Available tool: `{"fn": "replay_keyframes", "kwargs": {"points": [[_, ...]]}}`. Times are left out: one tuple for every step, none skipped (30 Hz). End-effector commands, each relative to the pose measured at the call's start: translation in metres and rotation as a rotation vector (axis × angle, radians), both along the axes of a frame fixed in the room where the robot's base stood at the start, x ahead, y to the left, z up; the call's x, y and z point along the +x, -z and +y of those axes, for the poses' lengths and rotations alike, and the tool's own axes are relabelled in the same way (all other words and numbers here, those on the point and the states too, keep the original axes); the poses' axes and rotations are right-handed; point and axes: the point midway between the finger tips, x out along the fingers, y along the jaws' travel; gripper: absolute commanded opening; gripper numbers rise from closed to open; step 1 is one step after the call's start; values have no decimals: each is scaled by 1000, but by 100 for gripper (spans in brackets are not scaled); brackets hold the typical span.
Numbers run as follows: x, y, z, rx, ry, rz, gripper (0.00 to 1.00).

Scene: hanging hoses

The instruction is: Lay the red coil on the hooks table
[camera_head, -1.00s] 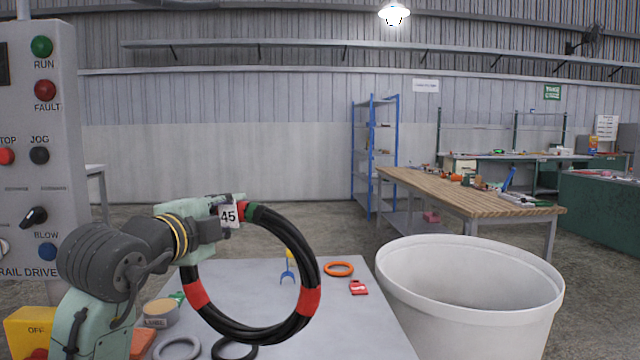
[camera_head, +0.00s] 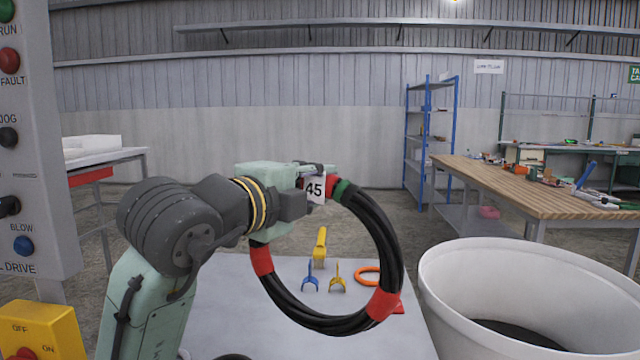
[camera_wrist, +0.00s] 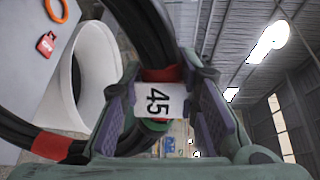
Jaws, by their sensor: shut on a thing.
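The red coil is a black hose loop (camera_head: 392,225) with red bands, a green band and a white tag (camera_head: 315,188) marked 45. My gripper (camera_head: 322,178) is shut on the top of the coil, which hangs upright in the air above a grey table (camera_head: 230,300). In the wrist view the coil (camera_wrist: 150,35) passes between my gripper's fingers (camera_wrist: 165,85), with the tag facing the camera. On the grey table behind the coil are a blue hook-like fork (camera_head: 310,280), a yellow one (camera_head: 338,282) and a yellow-handled tool (camera_head: 320,245). I cannot tell whether this is the hooks table.
An orange ring (camera_head: 366,276) lies on the grey table, partly behind the coil. A large white bin (camera_head: 450,310) stands to its right. A control panel (camera_head: 30,150) and yellow switch box (camera_head: 42,330) are at left. A wooden-topped bench (camera_head: 530,185) is at back right.

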Motion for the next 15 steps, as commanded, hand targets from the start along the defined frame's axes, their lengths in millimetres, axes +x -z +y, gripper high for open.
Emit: {"fn": "replay_keyframes", "kwargs": {"points": [[0, 7, 0, -1, -1, -3, 0], [0, 10, 0, -2, -1, -1, 0], [0, 14, 1, -2, -1, -1, 0], [0, 18, 1, -2, -1, -1, 0], [0, 22, 1, -2, -1, -1, 0], [0, 26, 1, -2, -1, -1, 0], [0, 30, 0, -2, -1, -1, 0], [0, 33, 0, -2, -1, -1, 0], [0, 38, 0, -1, -1, -2, 0], [0, 41, 0, -1, -1, -2, 0], [0, 44, 0, -1, -1, -2, 0], [0, 49, 0, -1, -1, -2, 0], [0, 52, 0, -1, -1, -3, 0], [0, 56, 0, -1, 0, -3, 0], [0, 60, 0, -1, 0, -3, 0]]}}
